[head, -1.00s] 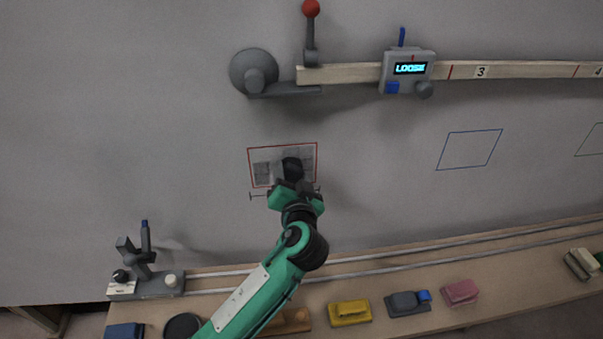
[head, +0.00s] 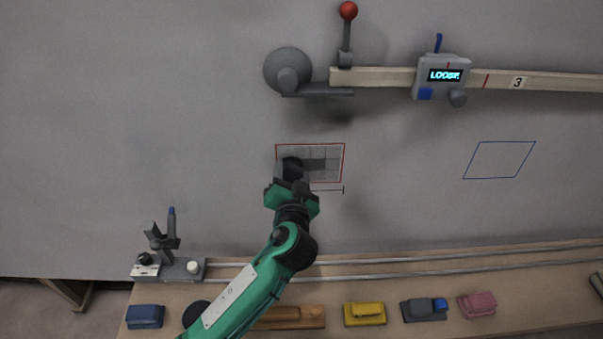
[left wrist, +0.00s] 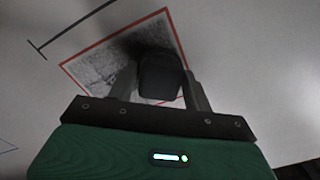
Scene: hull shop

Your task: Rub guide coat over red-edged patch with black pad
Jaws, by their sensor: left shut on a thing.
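The red-edged patch (head: 330,175) is a rectangle on the grey hull wall, with dark grey smudges of guide coat in a patchy grid inside it. My left gripper (head: 291,180) is at the patch's left part in the head view, shut on the black pad (head: 291,165). In the left wrist view the pad (left wrist: 160,75) sits between the two fingers, over the patch (left wrist: 95,75). Speckled dark coat shows beside it there. The pad and gripper hide part of the patch; whether the pad touches the wall is hard to tell. My right gripper is not in view.
A wooden rail with a grey box (head: 442,78) reading "LOOSE" and a red-knobbed lever (head: 347,30) are above. A blue-edged outline (head: 499,160) is to the right. Below, a wooden shelf holds blue (head: 145,316), yellow (head: 364,313), grey (head: 424,309) and pink (head: 477,305) blocks.

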